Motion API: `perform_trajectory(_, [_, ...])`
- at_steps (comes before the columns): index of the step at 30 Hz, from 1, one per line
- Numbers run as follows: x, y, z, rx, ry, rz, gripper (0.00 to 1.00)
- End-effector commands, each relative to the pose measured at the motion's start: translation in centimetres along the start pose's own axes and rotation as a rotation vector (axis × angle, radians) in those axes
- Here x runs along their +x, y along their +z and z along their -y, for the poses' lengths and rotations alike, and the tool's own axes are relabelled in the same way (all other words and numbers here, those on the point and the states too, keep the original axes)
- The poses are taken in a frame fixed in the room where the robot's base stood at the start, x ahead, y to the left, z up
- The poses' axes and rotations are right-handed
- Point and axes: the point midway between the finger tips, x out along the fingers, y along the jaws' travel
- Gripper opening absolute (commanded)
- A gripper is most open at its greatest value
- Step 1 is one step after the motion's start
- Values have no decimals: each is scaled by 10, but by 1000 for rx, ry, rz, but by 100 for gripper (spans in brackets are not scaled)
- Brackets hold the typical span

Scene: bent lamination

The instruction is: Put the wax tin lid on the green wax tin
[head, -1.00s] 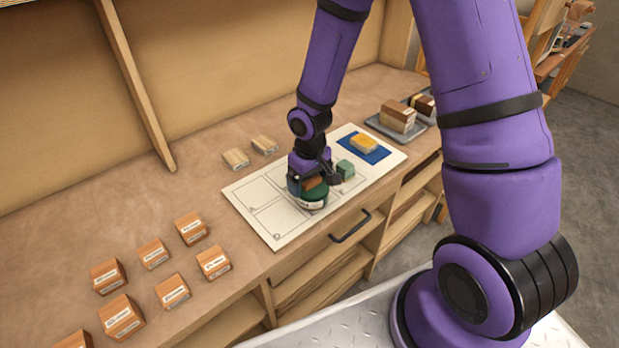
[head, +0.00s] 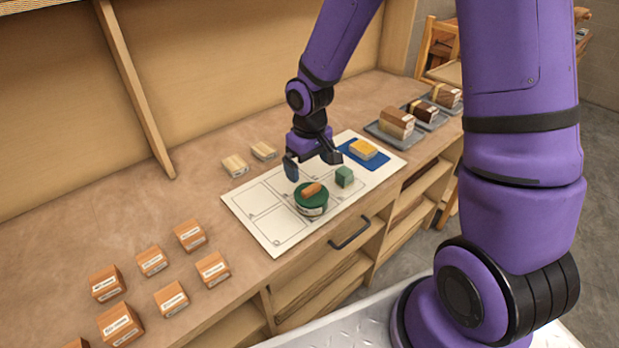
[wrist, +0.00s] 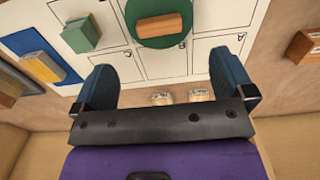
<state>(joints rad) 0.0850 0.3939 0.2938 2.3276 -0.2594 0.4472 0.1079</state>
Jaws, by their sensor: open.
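The green wax tin (head: 312,210) is round with a white label and stands upright on the white gridded sheet. The wax tin lid (head: 304,199), a green disc with an orange-brown wooden grip (head: 312,189), lies on top of the tin and looks level. In the wrist view the lid (wrist: 148,40) with its grip (wrist: 160,26) is beyond the fingertips. My gripper (head: 311,163) is open and empty, above and behind the tin, apart from the lid. Its two blue fingers show wide apart in the wrist view (wrist: 164,80).
A green block (head: 344,177) stands close right of the tin. A yellow block (head: 363,149) sits on a blue pad (head: 379,158). Two pale blocks (head: 235,165) lie behind the sheet (head: 268,232). Several orange blocks (head: 213,267) stand at left, and trays with brown blocks (head: 396,122) at right.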

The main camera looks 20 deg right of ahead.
Motion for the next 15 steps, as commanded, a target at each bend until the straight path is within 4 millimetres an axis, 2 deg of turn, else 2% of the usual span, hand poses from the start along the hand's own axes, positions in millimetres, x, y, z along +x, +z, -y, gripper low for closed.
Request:
perform_trajectory(1, [-10, 0, -1, 2, 2, -4, 100])
perform_trajectory(6, [-34, 0, 0, 1, 1, -3, 100])
perform_trajectory(15, [-51, 0, 0, 0, 0, 1, 100])
